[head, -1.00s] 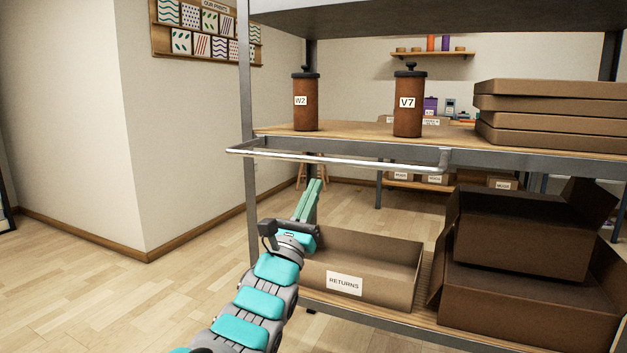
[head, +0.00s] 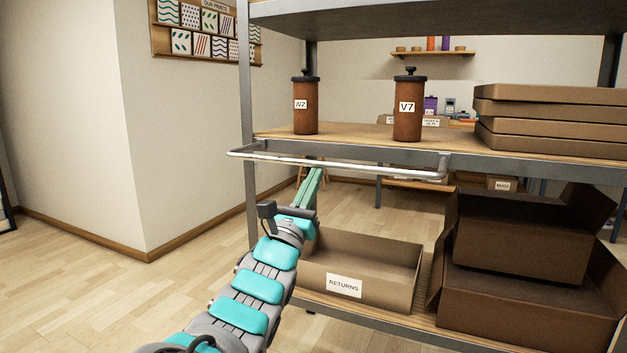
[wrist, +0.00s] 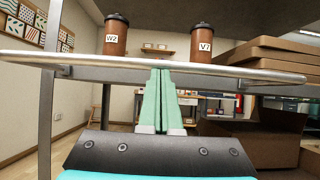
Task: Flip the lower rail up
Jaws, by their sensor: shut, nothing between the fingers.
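The lower rail (head: 340,164) is a metal bar folded out in front of the middle shelf's front edge, lying roughly level. In the wrist view the rail (wrist: 110,62) crosses the whole picture. My gripper (head: 316,170) is shut and empty, its green fingers together and pointing up at the rail from below. In the wrist view the tips of my gripper (wrist: 161,72) reach the rail's height near its middle. I cannot tell whether they touch it.
Two brown canisters, W2 (head: 305,112) and V7 (head: 408,120), stand on the middle shelf (head: 355,136) beside stacked flat boxes (head: 550,118). Below are the RETURNS box (head: 385,275) and open cartons (head: 525,265). The floor at left is clear.

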